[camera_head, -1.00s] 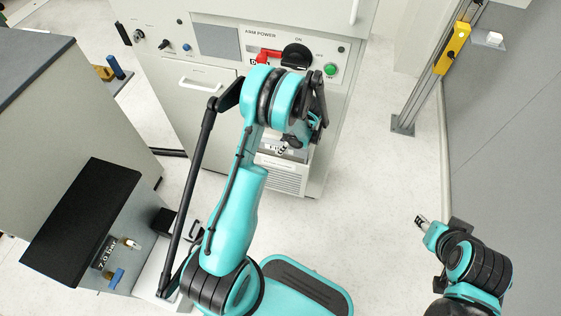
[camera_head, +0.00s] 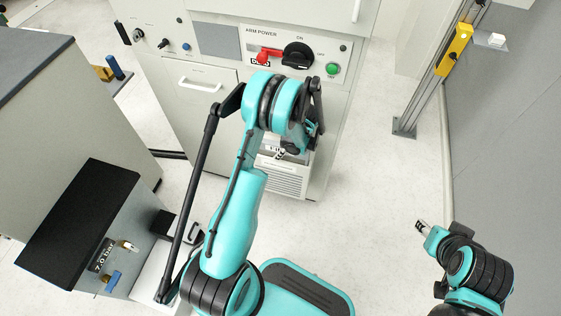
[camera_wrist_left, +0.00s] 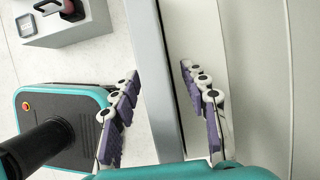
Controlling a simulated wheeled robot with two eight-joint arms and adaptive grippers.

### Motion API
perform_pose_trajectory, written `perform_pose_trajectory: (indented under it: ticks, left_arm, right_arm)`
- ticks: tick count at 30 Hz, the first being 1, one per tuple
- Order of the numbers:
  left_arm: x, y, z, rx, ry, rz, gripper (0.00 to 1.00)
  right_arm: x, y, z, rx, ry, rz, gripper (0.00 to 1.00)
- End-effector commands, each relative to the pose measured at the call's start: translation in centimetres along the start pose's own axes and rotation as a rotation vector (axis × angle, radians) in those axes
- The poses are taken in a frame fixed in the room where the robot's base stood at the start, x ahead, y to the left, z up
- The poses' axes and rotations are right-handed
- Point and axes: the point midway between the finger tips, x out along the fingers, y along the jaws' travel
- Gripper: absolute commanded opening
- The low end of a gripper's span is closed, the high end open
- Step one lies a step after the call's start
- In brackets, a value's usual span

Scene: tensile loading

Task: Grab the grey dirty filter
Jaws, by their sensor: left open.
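I cannot pick out the grey dirty filter with certainty. In the left wrist view, a long grey strip (camera_wrist_left: 168,95) beside a pale panel runs between my open fingers and may be its edge. My left gripper (camera_wrist_left: 160,74) has purple pads, spread apart, with no visible grip on the strip. In the head view, my left gripper (camera_head: 281,153) is at the front of the cabinet, just above a louvred grille (camera_head: 284,181), mostly hidden behind my arm. My right gripper (camera_head: 421,226) is over the floor at the right, too small to read its jaws.
The cabinet has a red switch (camera_head: 268,55), a black knob (camera_head: 297,55) and a green button (camera_head: 333,69). A grey box with a black top (camera_head: 80,222) and a gauge stands at the lower left. A post with a yellow block (camera_head: 454,49) stands right. Floor between is clear.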

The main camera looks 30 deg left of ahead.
Motion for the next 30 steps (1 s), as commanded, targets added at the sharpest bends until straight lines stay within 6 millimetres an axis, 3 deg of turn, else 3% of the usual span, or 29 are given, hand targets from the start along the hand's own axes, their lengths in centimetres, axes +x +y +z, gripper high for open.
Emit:
perform_pose_trajectory:
  ticks: [6,12,23,30]
  left_arm:
    - [0.0,0.0,0.0,0.000,0.000,0.000,0.45]
    - [0.0,0.0,0.0,0.000,0.000,0.000,0.00]
    - [-0.1,0.0,0.1,0.000,0.000,0.000,0.00]
    - [-2.0,0.0,0.8,0.000,0.000,0.000,0.00]
  right_arm:
    - [0.0,0.0,0.0,0.000,0.000,0.000,0.40]
    - [0.0,0.0,0.0,0.000,0.000,0.000,0.40]
    - [0.0,0.0,0.0,0.000,0.000,0.000,0.40]
    - [-0.6,0.0,-0.5,0.000,0.000,0.000,0.40]
